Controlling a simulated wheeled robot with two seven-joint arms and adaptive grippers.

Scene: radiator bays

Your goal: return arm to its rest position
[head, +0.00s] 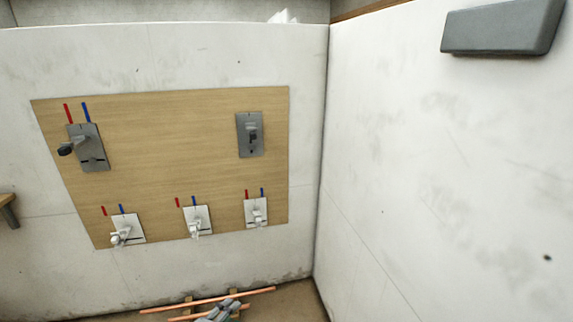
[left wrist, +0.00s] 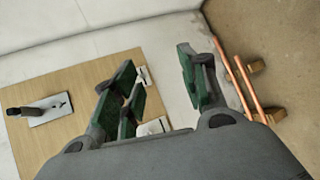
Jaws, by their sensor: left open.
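In the left wrist view my left gripper (left wrist: 160,72) is open, with its green-padded fingers spread and nothing between them. The wooden panel (left wrist: 85,88) lies behind and beside its left finger. In the head view, a small grey shape (head: 222,312) at the bottom edge, over the copper pipes, looks like part of this gripper, mostly cut off. The panel (head: 170,150) hangs on the white wall. It carries a dark lever plate (head: 93,155) at upper left, a dark plate (head: 245,145) at upper right, and three white valve plates along the bottom. My right gripper is not in view.
Copper pipes (head: 165,309) lie on wooden blocks on the floor below the panel; the left wrist view shows them at right (left wrist: 243,85). A white side wall (head: 430,170) bounds the right, with a grey box (head: 500,28) high on it.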

